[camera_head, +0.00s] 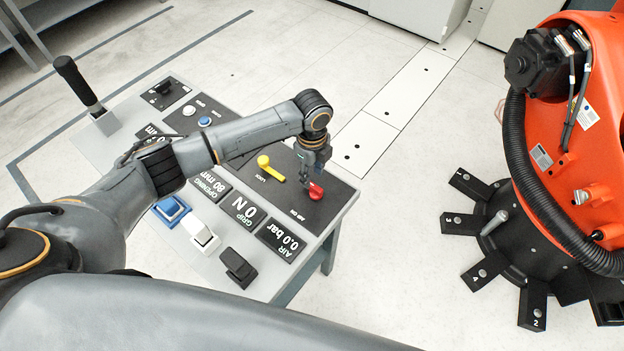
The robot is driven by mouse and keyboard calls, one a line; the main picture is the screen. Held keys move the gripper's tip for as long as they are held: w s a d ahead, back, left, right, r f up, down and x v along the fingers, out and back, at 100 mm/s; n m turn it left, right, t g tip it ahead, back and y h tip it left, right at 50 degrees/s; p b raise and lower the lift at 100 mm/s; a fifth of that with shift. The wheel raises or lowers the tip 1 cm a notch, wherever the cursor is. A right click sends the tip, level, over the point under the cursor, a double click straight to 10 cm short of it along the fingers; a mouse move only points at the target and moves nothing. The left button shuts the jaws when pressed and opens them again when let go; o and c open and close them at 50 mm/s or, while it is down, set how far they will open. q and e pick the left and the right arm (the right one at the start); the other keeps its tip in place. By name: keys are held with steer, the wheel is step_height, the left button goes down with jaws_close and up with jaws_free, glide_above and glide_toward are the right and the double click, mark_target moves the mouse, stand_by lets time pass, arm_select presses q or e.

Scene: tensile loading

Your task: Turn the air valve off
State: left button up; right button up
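The air valve (316,191) is a red knob on a black plate at the right end of the grey control console (335,215), beside the lettering "AIR ON". My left gripper (307,180) points down at the red knob, with its fingertips at or just beside it. The gripper is small here, and I cannot tell whether its fingers are open or closed on the knob. A display (281,240) near the console's front edge reads "AIR 0.0 bar". My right gripper is not in view.
A yellow lever (268,167) marked "LOCK" sits left of the red knob. Blue (171,210), white (201,236) and black (238,268) rocker-like controls line the front. A black-handled lever (77,82) stands at the far left. An orange robot (575,130) stands at right.

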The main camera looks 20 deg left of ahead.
mark_target(312, 184)
arm_select(q)
step_height(312, 184, up, 8)
steer(key=shift+f, duration=0.15)
stand_by(0.6)
